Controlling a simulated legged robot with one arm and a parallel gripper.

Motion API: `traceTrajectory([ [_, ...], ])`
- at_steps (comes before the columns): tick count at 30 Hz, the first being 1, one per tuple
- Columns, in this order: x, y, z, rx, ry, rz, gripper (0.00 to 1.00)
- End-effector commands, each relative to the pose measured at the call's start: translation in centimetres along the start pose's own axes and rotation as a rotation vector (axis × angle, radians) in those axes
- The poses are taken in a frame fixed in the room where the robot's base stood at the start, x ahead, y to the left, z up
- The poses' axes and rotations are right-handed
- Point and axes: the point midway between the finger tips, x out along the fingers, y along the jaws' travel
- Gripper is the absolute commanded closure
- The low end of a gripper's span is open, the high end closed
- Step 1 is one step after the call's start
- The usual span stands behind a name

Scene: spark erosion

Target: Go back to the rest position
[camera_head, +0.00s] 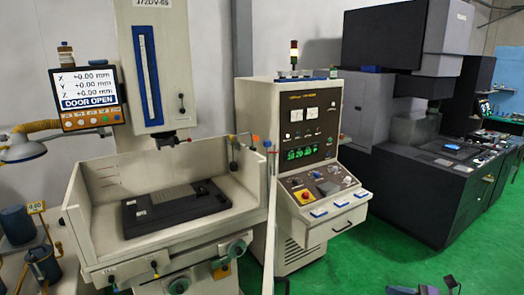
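No gripper shows clearly in this view. Small dark shapes poke in at the bottom right edge; they may be part of my own arm or gripper, but too little shows to tell. The task names no other object. In front of me stands a spark erosion machine with a cream work tank (90,213). A dark block (176,208) lies on the tank floor, below the machine head (157,70). The display (88,98) at the left reads "DOOR OPEN", with X, Y and Z at +0.00 mm.
A cream control cabinet (258,150) with dials, knobs and a red button stands right of the tank. Dark machines (440,180) stand further right. A lamp (22,149) and blue cylinders (17,226) are at the left. Green floor (375,255) is open at the lower right.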

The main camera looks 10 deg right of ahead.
Motion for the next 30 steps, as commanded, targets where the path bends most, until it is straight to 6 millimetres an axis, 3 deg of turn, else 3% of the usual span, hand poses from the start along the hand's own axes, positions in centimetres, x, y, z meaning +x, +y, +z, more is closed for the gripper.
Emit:
traceTrajectory([
  [11, 5.1, 1.1, 3.1, -0.085, 0.042, 0.141, 0.62],
  [16, 9.3, 3.2, 5.3, -0.155, 0.084, 0.252, 0.62],
  [20, 13.8, 6.5, 7.6, -0.244, 0.140, 0.378, 0.62],
  [24, 17.9, 11.2, 9.4, -0.352, 0.209, 0.527, 0.62],
  [30, 21.3, 17.7, 10.9, -0.517, 0.310, 0.736, 0.62],
])
